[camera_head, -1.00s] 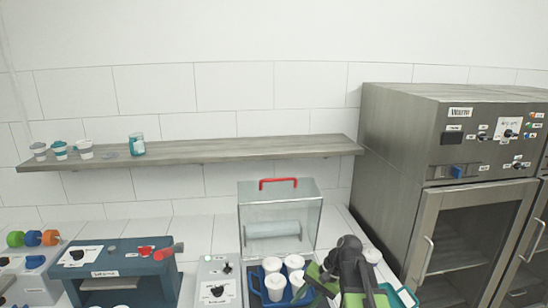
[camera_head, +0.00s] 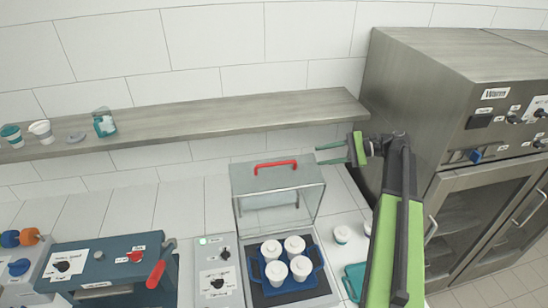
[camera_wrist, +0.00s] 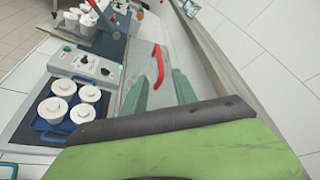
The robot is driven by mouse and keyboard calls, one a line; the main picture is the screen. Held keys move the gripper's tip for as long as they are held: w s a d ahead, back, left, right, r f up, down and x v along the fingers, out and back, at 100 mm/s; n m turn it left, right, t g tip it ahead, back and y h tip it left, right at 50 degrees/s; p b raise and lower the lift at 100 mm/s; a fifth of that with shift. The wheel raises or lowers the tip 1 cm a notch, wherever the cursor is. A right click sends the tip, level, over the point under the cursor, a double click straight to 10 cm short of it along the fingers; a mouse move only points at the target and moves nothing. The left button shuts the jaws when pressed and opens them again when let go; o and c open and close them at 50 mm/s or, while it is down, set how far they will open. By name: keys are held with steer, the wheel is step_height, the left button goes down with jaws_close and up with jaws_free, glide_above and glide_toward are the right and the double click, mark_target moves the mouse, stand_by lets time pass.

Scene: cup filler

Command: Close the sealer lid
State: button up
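The sealer lid (camera_head: 312,192) is a clear box standing raised at the back of the sealer, with a red handle (camera_head: 276,166) on top. Under it, the sealer base (camera_head: 318,302) bears a blue tray (camera_head: 257,272) with several white lidded cups (camera_head: 294,245). My gripper (camera_head: 318,154) is open and empty, to the right of the handle, with its fingers pointing left towards it. In the wrist view, the handle (camera_wrist: 158,66) appears beyond and between the two green fingers (camera_wrist: 160,84). The fingers appear apart from the handle.
A control box (camera_head: 215,275) with a green light stands left of the sealer. A shelf (camera_head: 220,118) with cups runs behind, above the lid. A steel cabinet (camera_head: 420,110) stands close on the right.

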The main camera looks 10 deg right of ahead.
mark_target(279, 164)
steer(key=b+x, duration=0.4)
steer(key=x, duration=1.3)
steer(key=shift+a+b, duration=0.25)
steer(key=shift+b, duration=0.1)
jaws_close()
stand_by(0.4)
